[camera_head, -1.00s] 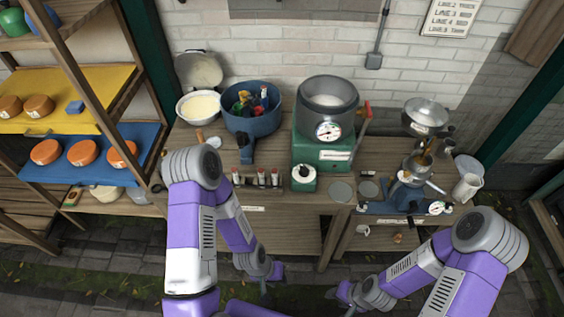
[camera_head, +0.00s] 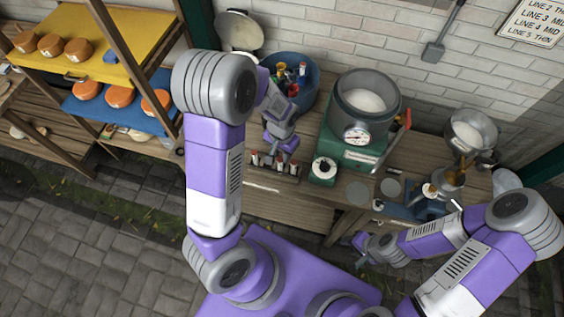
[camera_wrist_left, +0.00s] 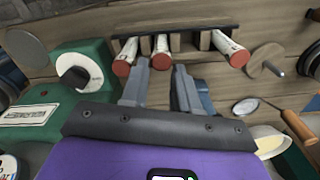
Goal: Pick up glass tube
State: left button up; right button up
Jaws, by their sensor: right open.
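Glass tubes with red ends stand in a dark rack (camera_head: 272,176) at the table's front edge. Three show in the left wrist view: a left tube (camera_wrist_left: 127,52), a middle tube (camera_wrist_left: 161,48) and a right tube (camera_wrist_left: 230,46). My left gripper (camera_head: 282,146) is above the rack, pointing down. In the left wrist view its fingers (camera_wrist_left: 161,72) are open, with the middle tube's red end lined up in the gap; I cannot tell how deep it sits between them. My right gripper (camera_head: 361,251) is open and empty, low in front of the table.
A blue pot (camera_head: 306,95) with coloured items stands behind the rack. A blue stand with a funnel (camera_head: 470,130) is further right.

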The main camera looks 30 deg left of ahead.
aim_at(281, 159)
pick_arm(q)
jog(key=f, duration=0.4)
jog(key=shift+s, duration=0.4)
jog(key=shift+w+f, duration=0.1)
jog(key=shift+f, duration=0.3)
jog(key=shift+r, duration=0.1)
grip_shut()
notch_tip(281, 159, up, 10)
jog(key=shift+p, duration=0.55)
